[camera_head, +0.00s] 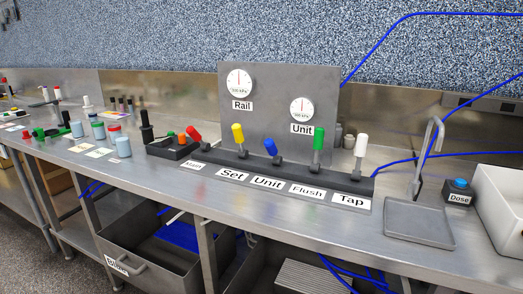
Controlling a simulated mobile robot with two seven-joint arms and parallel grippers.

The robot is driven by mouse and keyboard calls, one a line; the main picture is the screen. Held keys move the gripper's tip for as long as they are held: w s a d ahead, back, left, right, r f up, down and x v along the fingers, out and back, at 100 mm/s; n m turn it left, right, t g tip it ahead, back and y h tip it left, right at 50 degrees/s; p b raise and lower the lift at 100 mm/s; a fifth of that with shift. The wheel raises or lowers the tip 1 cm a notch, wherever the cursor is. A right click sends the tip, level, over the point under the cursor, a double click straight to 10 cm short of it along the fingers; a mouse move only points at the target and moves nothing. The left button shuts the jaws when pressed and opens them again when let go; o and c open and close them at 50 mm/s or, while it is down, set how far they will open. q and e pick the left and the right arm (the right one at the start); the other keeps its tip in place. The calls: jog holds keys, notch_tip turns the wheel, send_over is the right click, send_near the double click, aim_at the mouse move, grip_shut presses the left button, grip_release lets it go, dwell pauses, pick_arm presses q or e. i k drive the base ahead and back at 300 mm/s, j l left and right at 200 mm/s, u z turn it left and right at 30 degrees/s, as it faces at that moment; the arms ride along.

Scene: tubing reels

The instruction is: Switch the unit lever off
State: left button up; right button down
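The unit lever has a blue handle (270,147) and stands on a dark base strip (325,179) at the middle of the bench. Its handle leans up and to the left. The label reading Unit (268,183) lies in front of it. A round gauge (302,109) on the grey upright panel (275,90) is also marked Unit. The gauge's needle points about straight up. Neither of my grippers is in view.
Beside the blue lever stand red (193,133), yellow (238,134), green (318,139) and white (361,146) levers. At right are a tap (430,150), a tray (420,242) and a Dose button (460,184). Jars stand at left. The bench's front strip is clear.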

aim_at(270, 146)
jog(key=i+j+z, duration=0.1)
jog(key=j, duration=0.25)
jog(key=i+j, duration=0.2)
jog(key=i+j+z, duration=0.15)
jog(key=j, duration=0.3)
jog(key=i+j, duration=0.1)
jog(key=j, duration=0.25)
jog(key=z, duration=0.05)
